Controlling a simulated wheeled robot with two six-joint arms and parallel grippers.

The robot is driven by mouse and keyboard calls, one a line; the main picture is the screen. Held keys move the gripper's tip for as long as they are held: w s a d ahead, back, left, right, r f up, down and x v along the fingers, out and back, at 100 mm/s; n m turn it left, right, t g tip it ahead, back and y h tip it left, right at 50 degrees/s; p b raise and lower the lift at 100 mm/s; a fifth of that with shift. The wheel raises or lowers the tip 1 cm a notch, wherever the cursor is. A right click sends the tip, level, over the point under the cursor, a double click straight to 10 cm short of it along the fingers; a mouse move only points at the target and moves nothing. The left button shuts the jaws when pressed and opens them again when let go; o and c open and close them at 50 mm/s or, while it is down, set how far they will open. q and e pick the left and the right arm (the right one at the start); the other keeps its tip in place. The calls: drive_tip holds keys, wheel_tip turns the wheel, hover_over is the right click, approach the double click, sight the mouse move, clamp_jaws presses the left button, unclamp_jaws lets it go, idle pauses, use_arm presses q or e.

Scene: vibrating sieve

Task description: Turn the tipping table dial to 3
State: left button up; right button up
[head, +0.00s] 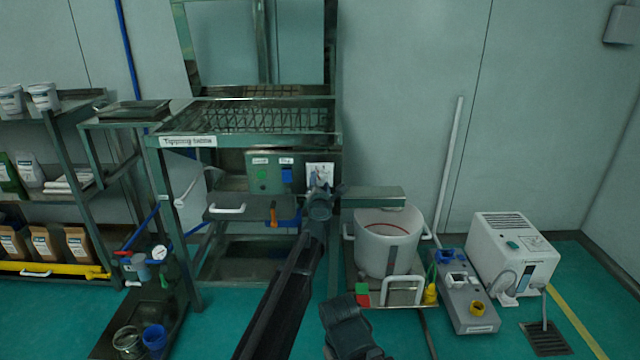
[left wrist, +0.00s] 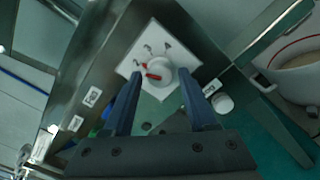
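The tipping table (head: 240,135) stands in the centre of the head view, with a name label on its front left corner. Its white dial plate (head: 320,170) is at the right of the control panel. In the left wrist view the white round dial (left wrist: 172,78) shows a red pointer mark, turned to the left side of the picture towards the small printed numbers. I cannot read which number it points at. My left gripper (head: 320,188) is in front of the plate. Its dark fingers (left wrist: 160,86) are apart, on either side of the dial; contact is unclear.
The panel has a green button (head: 262,174) and a blue part (head: 286,174) left of the dial. A white bucket (head: 388,245) and a white machine (head: 512,250) stand to the right. A loaded shelf (head: 60,185) is at the left.

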use_arm(q)
clamp_jaws()
drive_tip(key=shift+m, duration=0.3)
drive_tip(key=m, duration=0.3)
drive_tip(key=shift+m, duration=2.5)
drive_tip(key=shift+o, duration=1.6)
unclamp_jaws()
